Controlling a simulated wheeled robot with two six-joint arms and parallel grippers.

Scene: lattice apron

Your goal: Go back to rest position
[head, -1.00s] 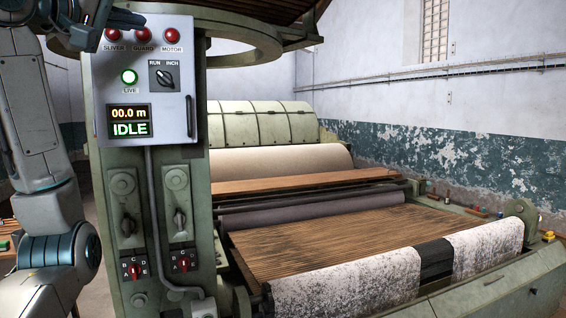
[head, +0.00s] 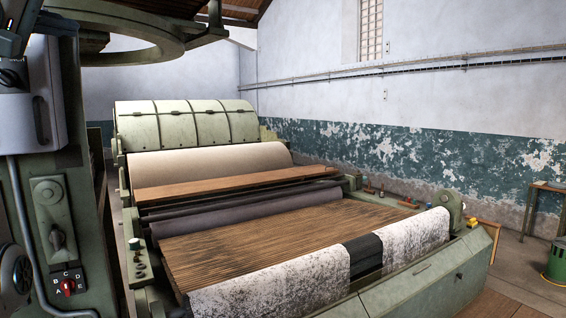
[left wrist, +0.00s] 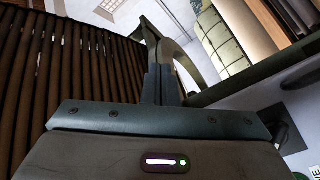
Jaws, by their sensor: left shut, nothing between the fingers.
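My left gripper (head: 18,28) is at the top left edge of the head view, mostly cut off, in front of the grey control box (head: 32,100). In the left wrist view the two dark fingers of this gripper (left wrist: 160,85) are together with nothing between them. The green machine column (head: 75,200) stands just below and beside the control box, with a red selector knob (head: 67,287) low on it. Whether the gripper touches the box cannot be told. My right gripper is out of view.
A lattice apron (head: 250,240) of wooden slats runs to a roller with speckled white fibre (head: 270,290). A green ring (head: 120,45) hangs overhead. A green drum (head: 562,262) and a small table (head: 545,188) stand at the right. Floor is clear between.

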